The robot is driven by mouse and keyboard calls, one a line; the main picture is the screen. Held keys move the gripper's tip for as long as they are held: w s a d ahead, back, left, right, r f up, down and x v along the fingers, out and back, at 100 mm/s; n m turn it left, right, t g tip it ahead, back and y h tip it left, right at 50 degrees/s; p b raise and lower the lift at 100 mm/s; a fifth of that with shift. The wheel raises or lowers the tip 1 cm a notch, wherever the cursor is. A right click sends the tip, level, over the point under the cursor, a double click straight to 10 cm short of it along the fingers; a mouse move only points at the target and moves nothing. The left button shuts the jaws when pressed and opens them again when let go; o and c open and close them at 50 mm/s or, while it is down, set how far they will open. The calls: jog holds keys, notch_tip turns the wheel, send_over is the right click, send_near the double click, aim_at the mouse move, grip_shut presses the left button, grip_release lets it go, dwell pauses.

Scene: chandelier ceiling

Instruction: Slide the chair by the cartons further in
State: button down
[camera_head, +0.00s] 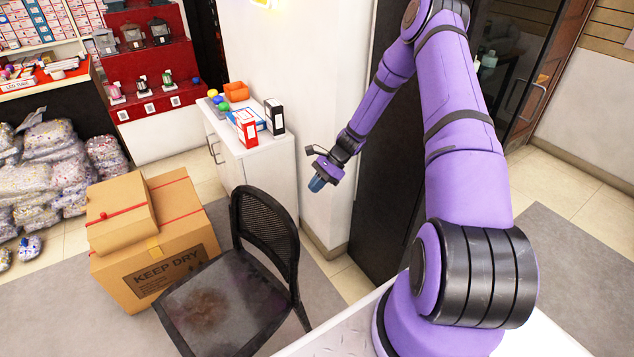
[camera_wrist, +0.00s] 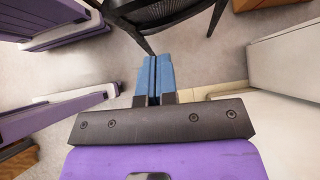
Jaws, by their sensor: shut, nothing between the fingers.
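The black chair (camera_head: 212,302) stands upright on the grey floor in the head view, its mesh back turned toward the white cabinet side and its seat toward the cartons. The cartons (camera_head: 178,256) are two stacked brown boxes just left of and behind the chair, the lower one marked KEEP DRY. My gripper (camera_head: 318,183) is in the air to the right of the chair back, apart from it. In the wrist view its blue fingers (camera_wrist: 154,75) are together and empty, with part of the chair (camera_wrist: 160,15) showing beyond them at the top.
A white cabinet (camera_head: 262,165) with small boxes and coloured balls on top stands behind the chair. A white pillar (camera_head: 315,100) and a dark panel (camera_head: 385,190) are close to my arm. Filled bags (camera_head: 45,170) are piled at the left.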

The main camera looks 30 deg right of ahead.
jog(key=a+f, duration=0.4)
jog(key=a, duration=0.4)
jog(key=shift+w, duration=0.2)
jog(key=shift+a, duration=0.15)
jog(key=a, duration=2.5)
jog(key=shift+w+a, duration=0.3)
jog(key=shift+w, duration=0.15)
jog(key=shift+f, duration=0.1)
